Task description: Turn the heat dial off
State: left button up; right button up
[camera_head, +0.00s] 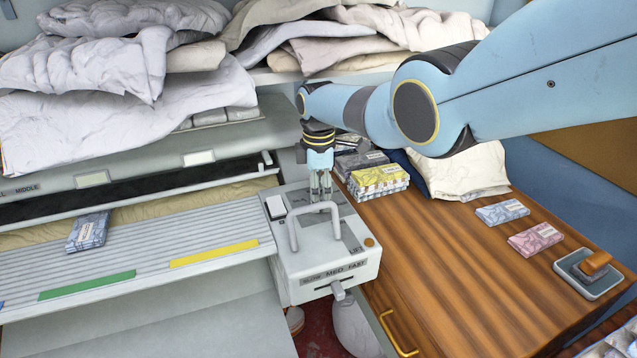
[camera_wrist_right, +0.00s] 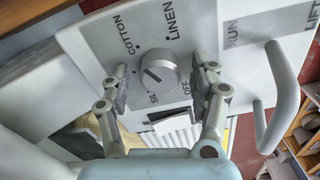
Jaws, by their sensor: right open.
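The heat dial (camera_wrist_right: 159,74) is a round grey knob on the ironer's control panel (camera_wrist_right: 95,35). Labels SILK, COTTON, LINEN and OFF stand around it in the right wrist view; the first is partly covered. A dark line crosses the knob's face, but I cannot tell for sure which label it points to. My right gripper (camera_wrist_right: 161,88) is open, with one finger on each side of the dial; contact is not clear. In the head view my right gripper (camera_head: 321,190) points down at the control box (camera_head: 325,262), and the dial is hidden there. My left gripper is out of view.
A raised grey lift handle (camera_head: 316,226) stands close to the gripper, also in the wrist view (camera_wrist_right: 275,105). A white switch (camera_head: 275,207) sits on the box's left. Folded packs (camera_head: 378,180) lie on the wooden counter (camera_head: 440,255) to the right. The ironer's feed board (camera_head: 140,250) is left.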

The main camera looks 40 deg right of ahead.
notch_tip(320, 180, up, 12)
dwell(0.5)
jog(key=shift+f, duration=0.1)
